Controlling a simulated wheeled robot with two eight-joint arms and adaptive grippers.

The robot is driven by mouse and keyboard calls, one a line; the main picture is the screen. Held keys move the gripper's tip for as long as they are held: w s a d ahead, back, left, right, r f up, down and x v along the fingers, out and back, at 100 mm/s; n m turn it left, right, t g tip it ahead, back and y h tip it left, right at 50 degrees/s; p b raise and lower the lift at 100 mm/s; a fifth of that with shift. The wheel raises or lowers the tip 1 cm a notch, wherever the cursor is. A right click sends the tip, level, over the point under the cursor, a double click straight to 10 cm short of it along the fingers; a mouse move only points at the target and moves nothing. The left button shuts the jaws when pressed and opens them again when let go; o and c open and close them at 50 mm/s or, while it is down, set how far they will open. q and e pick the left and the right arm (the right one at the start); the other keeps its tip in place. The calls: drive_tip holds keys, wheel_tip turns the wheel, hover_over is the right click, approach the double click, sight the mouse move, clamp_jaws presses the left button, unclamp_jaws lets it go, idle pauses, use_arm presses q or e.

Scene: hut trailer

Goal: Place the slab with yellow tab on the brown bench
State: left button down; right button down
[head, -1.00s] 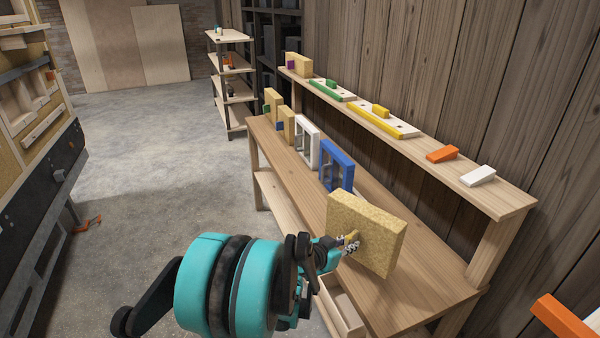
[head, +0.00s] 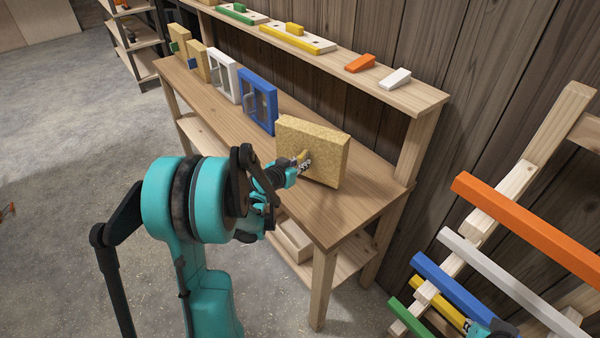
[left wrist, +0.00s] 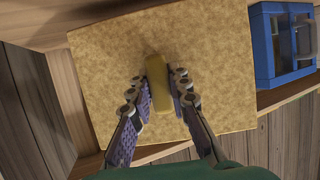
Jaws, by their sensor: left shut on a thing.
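The tan slab (head: 318,148) stands upright over the right end of the brown bench's top (head: 355,212). I cannot tell whether its lower edge touches the wood. My left gripper (head: 298,163) is shut on the yellow tab on the slab's near face. In the left wrist view both fingers (left wrist: 173,92) close on the sides of the yellow tab (left wrist: 183,90), and the slab (left wrist: 110,65) fills the middle. Part of my right gripper (head: 474,325) shows at the bottom right by a yellow bar; its fingers are unclear.
A blue frame (head: 258,101), a white frame (head: 224,76) and tan slabs (head: 198,62) stand left of the held slab. A raised shelf (head: 415,98) with coloured blocks runs behind. A rack with coloured bars (head: 520,228) stands at right. The bench's right front corner is clear.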

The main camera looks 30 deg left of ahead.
use_arm(q)
wheel_tip(320, 180, down, 4)
drive_tip(key=shift+r+b, duration=0.25)
drive_tip(key=shift+b, duration=0.35)
drive_tip(key=shift+r, duration=0.1)
drive_tip(key=c, duration=1.4)
unclamp_jaws()
drive_tip(key=shift+c, duration=0.2)
drive_tip(key=p+v, duration=0.3)
drive_tip(key=v, duration=0.9)
drive_tip(key=s+d+r+g+h, duration=0.1)
drive_tip(key=s+d+g, duration=0.15)
drive_tip(key=d, duration=0.45)
drive_tip(key=s+d+r+g+h, duration=0.1)
drive_tip(key=s+d, duration=0.2)
drive_tip(key=d, duration=0.5)
drive_tip(key=s+d+g+y, duration=0.2)
drive_tip(key=s+d, duration=0.3)
drive_tip(key=s, duration=0.6)
drive_tip(key=shift+s+r+g, duration=0.2)
drive_tip(key=shift+r+g, duration=0.25)
drive_tip(key=shift+g, duration=0.1)
